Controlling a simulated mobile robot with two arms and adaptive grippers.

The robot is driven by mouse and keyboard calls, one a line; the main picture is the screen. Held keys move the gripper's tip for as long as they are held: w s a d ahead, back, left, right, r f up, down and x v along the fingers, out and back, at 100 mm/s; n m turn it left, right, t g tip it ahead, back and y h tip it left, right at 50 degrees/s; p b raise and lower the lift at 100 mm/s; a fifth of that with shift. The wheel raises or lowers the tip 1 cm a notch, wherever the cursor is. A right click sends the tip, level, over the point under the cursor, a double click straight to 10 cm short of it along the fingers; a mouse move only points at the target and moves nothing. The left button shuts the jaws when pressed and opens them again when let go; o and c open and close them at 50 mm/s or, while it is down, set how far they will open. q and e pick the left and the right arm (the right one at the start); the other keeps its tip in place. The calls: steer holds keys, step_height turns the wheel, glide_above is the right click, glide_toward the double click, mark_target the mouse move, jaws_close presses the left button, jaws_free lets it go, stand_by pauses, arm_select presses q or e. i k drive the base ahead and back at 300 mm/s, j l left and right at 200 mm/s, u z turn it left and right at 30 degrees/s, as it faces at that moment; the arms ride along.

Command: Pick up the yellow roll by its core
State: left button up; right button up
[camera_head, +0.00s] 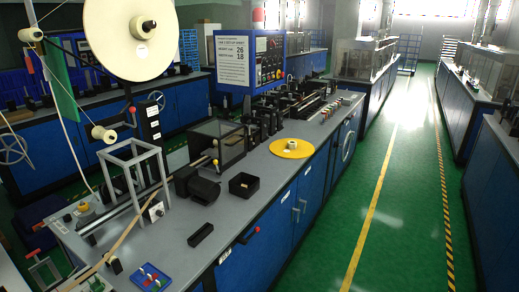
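The yellow roll (291,149) is a flat yellow disc lying on the grey bench top, close to the bench's front edge near the middle of the view. Its pale core (292,145) stands up a little at the centre and is uncovered. Neither of my grippers shows in the head view, and nothing touches the roll.
A small black open box (244,185) and a black bar (200,234) lie on the bench left of the roll. A clear-sided black case (217,143) and machinery stand behind. A large cream reel (128,35) hangs at upper left. The green aisle (400,200) is clear.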

mark_target(292, 148)
steer(key=i+l+u, duration=0.15)
steer(key=u, duration=0.25)
steer(key=i+l+u, duration=0.2)
steer(key=u, duration=0.2)
steer(key=i+l+u, duration=0.15)
steer(key=u, duration=0.25)
steer(key=l, duration=0.1)
